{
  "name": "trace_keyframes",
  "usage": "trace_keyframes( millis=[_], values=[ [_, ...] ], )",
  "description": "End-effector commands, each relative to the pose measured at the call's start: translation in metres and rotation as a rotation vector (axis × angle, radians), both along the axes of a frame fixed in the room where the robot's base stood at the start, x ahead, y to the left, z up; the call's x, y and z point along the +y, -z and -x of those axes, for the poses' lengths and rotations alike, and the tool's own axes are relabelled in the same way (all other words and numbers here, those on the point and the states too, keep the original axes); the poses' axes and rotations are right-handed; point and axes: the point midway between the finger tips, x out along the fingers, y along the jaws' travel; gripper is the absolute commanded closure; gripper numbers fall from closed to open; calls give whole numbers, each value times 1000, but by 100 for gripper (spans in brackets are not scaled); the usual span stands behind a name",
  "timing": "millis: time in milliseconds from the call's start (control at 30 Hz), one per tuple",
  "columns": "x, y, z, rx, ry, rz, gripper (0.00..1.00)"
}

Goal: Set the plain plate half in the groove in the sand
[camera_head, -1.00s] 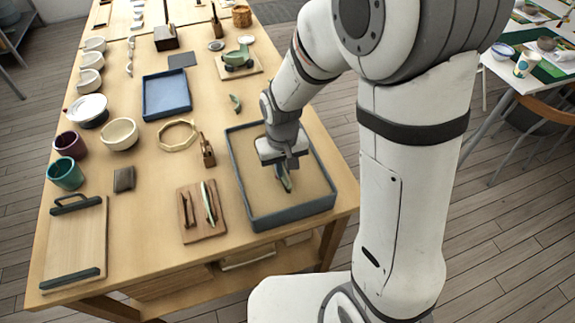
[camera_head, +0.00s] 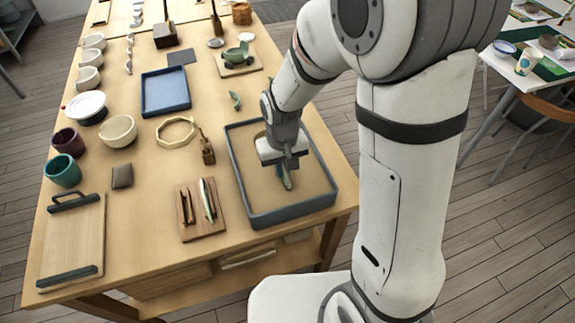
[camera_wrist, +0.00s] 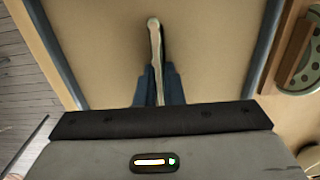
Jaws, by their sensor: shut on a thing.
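My gripper (camera_head: 284,163) is shut on the pale green plate half (camera_head: 288,181), which it holds on edge over the sand tray. In the wrist view the plate half (camera_wrist: 155,38) shows edge-on as a thin strip running out from between the fingers. The grey-rimmed sand tray (camera_head: 291,216) lies around and below it, with smooth tan sand. I cannot tell whether the lower edge touches the sand. No groove shows clearly; the gripper and plate half hide the sand beneath them.
Left of the tray, a wooden rack (camera_head: 187,229) holds another plate half (camera_head: 208,200) on edge; its dotted face (camera_wrist: 308,65) shows in the wrist view. A wooden tool (camera_head: 207,151) stands close to the tray's left wall. A blue tray (camera_head: 166,111) lies farther back.

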Motion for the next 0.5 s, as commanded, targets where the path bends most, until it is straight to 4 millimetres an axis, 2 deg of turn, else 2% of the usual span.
trace_keyframes(
  millis=[467, 500],
  values=[
    [0, 1, 0, 0, 0, 0, 100],
    [0, 1, 0, 0, 0, 0, 91]
  ],
)
